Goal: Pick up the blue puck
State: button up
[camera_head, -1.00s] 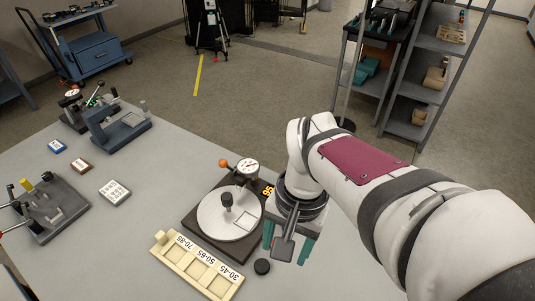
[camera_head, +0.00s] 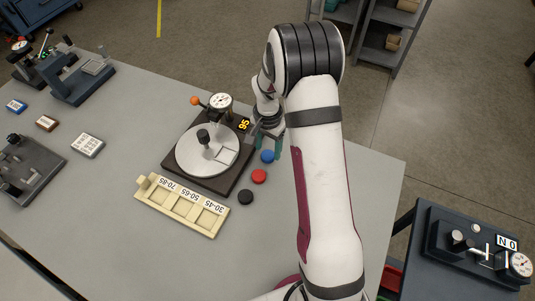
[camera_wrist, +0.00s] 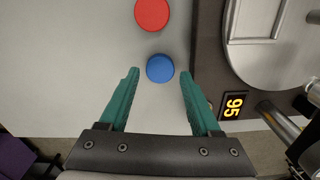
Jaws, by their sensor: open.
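The blue puck (camera_head: 267,156) lies on the grey table, right of the dark-based round-plate device, beyond a red puck. In the wrist view the blue puck (camera_wrist: 160,68) sits just past the tips of my gripper (camera_wrist: 158,75), centred between the two green fingers. My gripper is open and empty, with a clear gap on both sides of the puck. In the head view my gripper (camera_head: 269,141) is over the table beside the device, close to the blue puck and partly hidden by my arm.
A red puck (camera_head: 259,176) and a black puck (camera_head: 246,197) lie in a line nearer the front. The device (camera_head: 184,176), showing 95, stands close beside the blue puck. A cream labelled tray (camera_head: 152,204) is at the front left.

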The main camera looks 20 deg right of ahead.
notch_tip(320, 180, down, 2)
jog(key=shift+f, duration=0.15)
grip_shut()
dwell(0.3)
